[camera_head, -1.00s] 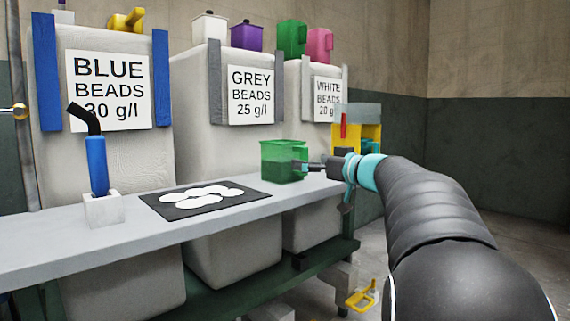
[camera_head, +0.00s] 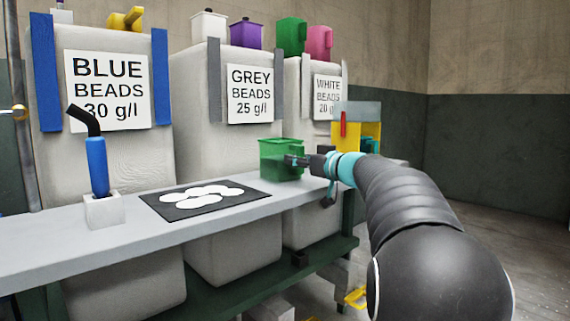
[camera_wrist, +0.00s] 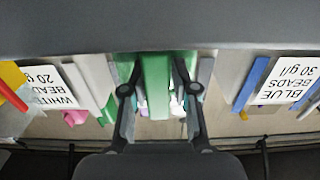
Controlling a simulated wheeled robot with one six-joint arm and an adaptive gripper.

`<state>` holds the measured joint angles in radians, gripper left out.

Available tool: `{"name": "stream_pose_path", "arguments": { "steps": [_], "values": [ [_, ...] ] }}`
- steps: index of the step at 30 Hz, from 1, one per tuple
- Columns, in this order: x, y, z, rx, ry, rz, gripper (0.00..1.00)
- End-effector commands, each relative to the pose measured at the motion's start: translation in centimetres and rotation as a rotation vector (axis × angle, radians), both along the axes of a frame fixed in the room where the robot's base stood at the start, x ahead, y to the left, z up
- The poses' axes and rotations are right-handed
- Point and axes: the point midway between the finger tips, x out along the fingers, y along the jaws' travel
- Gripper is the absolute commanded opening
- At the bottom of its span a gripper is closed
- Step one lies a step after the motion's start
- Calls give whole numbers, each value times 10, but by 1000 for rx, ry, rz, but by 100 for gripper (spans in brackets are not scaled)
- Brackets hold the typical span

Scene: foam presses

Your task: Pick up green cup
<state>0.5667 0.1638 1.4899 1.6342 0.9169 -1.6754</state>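A translucent green cup (camera_head: 272,161) stands upright on the grey bench (camera_head: 60,238), near its right end. My gripper (camera_head: 297,160) reaches in from the right, level with the cup, at its handle side. In the wrist view, a green upright part, which looks like the cup's handle (camera_wrist: 156,88), lies between the two fingers of my gripper (camera_wrist: 157,82). The fingers are spread, with a gap on each side of it. The exact fingertip contact is hard to tell. A second, opaque green jug (camera_head: 290,37) stands on top of the bins.
A black mat (camera_head: 180,208) with white discs lies left of the cup. A blue tool (camera_head: 97,165) stands in a white holder (camera_head: 104,211). A yellow and grey object (camera_head: 357,120) stands behind my wrist. White, purple and pink jugs top the bins.

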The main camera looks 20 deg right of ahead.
Motion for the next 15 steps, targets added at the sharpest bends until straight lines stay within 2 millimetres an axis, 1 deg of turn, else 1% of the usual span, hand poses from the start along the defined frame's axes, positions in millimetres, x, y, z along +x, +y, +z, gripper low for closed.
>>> {"name": "stream_pose_path", "arguments": {
  "steps": [1,2,11,15],
  "values": [
    [0,0,0,0,0,0,8],
    [0,0,0,0,0,0,0],
    [0,0,1,0,-1,0,0],
    [0,0,9,0,-2,0,0]
  ]
}}
